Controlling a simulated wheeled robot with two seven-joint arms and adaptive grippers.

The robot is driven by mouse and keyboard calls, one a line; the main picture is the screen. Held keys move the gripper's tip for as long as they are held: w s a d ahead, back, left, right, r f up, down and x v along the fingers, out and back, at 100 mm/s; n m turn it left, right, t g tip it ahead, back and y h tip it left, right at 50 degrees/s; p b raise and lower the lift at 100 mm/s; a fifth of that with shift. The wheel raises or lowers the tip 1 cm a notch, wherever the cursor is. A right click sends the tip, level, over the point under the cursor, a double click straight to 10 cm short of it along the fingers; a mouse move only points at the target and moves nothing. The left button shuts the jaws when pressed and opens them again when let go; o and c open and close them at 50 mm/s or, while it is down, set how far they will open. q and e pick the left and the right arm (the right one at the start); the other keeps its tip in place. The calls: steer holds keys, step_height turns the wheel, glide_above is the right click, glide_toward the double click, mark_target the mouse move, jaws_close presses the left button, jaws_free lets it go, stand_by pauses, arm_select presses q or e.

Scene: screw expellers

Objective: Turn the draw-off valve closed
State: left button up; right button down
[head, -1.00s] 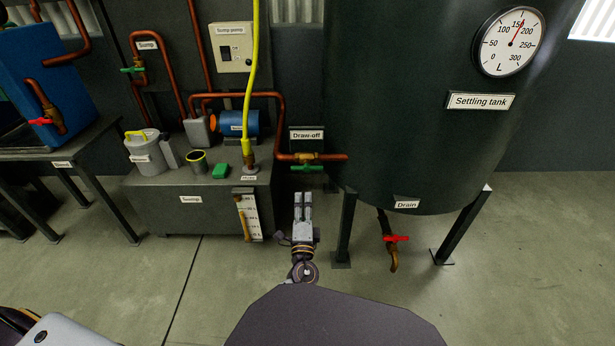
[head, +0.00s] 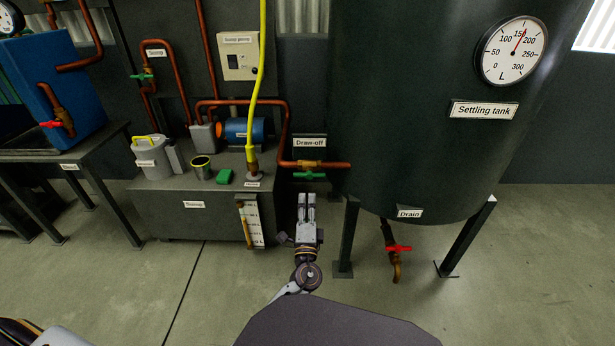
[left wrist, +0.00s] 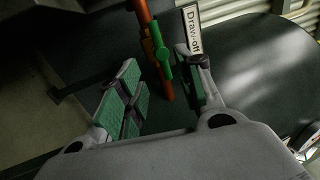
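The draw-off valve (head: 309,165) is a brass body on a horizontal copper pipe under the "Draw-off" sign. Its green handle (head: 309,176) lies level, roughly along the pipe. My left gripper (head: 307,198) is in front of and below the handle in the head view, pointing at it, apart from it. In the left wrist view the gripper's two green-padded fingers are spread, and the green handle (left wrist: 160,50) appears beyond and between them, with nothing held. My right gripper is out of view.
The settling tank (head: 420,160) stands on legs to the right, with a red-handled drain valve (head: 398,248) below. The grey sump (head: 200,215) is to the left, with a yellow hose (head: 259,90) rising from it. The floor in front is clear.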

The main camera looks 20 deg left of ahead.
mark_target(307, 175)
arm_select(q)
steer(key=shift+b+x, duration=1.1)
steer(key=shift+x, duration=4.85)
jaws_close()
